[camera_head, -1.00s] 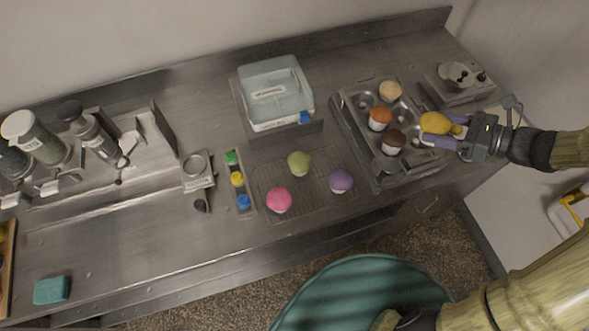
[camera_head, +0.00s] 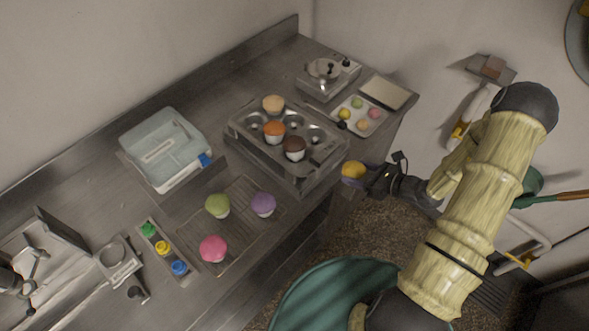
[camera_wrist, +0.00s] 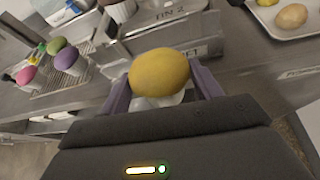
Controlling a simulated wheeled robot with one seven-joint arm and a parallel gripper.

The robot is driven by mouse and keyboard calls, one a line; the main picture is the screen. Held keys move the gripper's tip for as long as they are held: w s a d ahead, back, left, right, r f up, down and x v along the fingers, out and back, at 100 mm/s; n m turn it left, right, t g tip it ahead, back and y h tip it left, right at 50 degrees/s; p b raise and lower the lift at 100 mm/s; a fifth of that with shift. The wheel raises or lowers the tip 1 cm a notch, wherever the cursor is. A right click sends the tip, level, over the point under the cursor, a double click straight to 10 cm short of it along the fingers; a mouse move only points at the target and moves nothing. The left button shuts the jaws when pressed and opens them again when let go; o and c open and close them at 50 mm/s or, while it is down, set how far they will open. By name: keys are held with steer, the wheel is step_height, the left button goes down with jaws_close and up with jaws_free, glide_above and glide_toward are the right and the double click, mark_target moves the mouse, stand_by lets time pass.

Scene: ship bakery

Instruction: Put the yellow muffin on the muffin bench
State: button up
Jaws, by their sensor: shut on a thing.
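The yellow muffin (camera_head: 353,170) is held in my gripper (camera_head: 356,176), just off the counter's front edge. In the wrist view the yellow muffin (camera_wrist: 159,73) sits between the two purple fingers, with its pale cup partly showing below. The muffin tin (camera_head: 300,175) stands on the counter behind and left of it, holding a tan, an orange and a brown muffin, with some empty cups. A wire rack (camera_head: 236,243) further left bears a green, a purple and a pink muffin. I cannot tell which of these is the muffin bench.
A blue lidded box (camera_head: 165,145) stands behind the rack. A small tray of coloured balls (camera_head: 379,117), a scale (camera_head: 325,80) and a pale board (camera_head: 389,92) are at the counter's right end. A teal round surface (camera_head: 320,300) is below the counter.

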step_height(320, 180, down, 11)
steer(key=d+b, duration=0.1)
steer(key=b, duration=0.6)
steer(key=shift+s+r+m+t, duration=0.15)
steer(key=shift+s+m+t, duration=0.15)
steer(key=shift+s, duration=0.05)
